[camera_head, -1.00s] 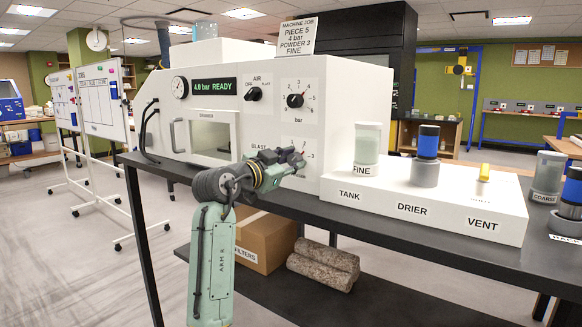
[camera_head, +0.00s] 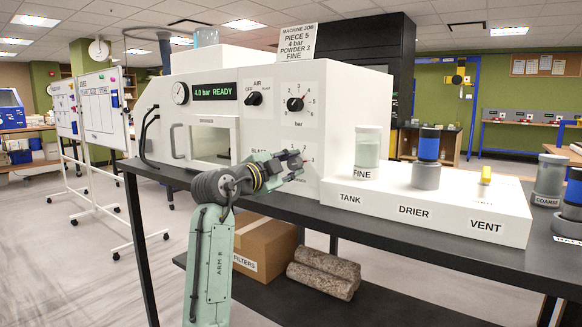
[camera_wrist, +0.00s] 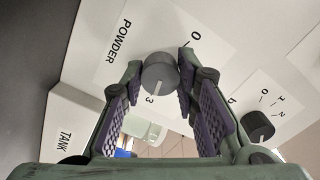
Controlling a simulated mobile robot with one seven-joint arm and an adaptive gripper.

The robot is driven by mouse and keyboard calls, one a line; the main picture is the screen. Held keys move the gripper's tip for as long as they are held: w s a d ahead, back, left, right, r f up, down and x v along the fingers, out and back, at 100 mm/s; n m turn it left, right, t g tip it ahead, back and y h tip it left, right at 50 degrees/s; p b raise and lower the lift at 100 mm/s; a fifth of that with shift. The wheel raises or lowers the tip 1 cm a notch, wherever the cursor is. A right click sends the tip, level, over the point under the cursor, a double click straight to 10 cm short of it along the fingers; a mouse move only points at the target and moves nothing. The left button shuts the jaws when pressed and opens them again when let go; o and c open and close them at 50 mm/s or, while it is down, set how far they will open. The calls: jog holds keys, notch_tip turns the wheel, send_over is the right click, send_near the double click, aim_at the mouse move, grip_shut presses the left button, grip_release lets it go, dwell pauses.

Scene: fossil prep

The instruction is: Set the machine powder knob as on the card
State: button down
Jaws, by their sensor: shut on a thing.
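The white machine (camera_head: 340,110) carries a card (camera_head: 296,38) on top reading "PIECE 5, 4 bar, POWDER 3, FINE". In the wrist view the dark grey round powder knob (camera_wrist: 160,72) sits between my fingers beside the word POWDER. Its white pointer line is towards the printed 3. A printed 0 lies on the far side of the knob; other scale numbers are hidden by my fingers. My gripper (camera_wrist: 160,62) is shut on the powder knob. In the head view my gripper (camera_head: 297,165) is at the machine's lower right front, hiding that knob.
Another dark knob (camera_wrist: 258,125) is close to my right finger in the wrist view. The bar knob (camera_head: 295,104) and AIR knob (camera_head: 254,98) are above. A white block (camera_head: 440,205) bearing the FINE jar (camera_head: 367,150) stands at right. The display (camera_head: 222,91) reads 4.0 bar READY.

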dwell(0.3)
jog(key=c, duration=1.2)
grip_release()
jog(key=shift+c, duration=0.2)
jog(key=v, duration=1.2)
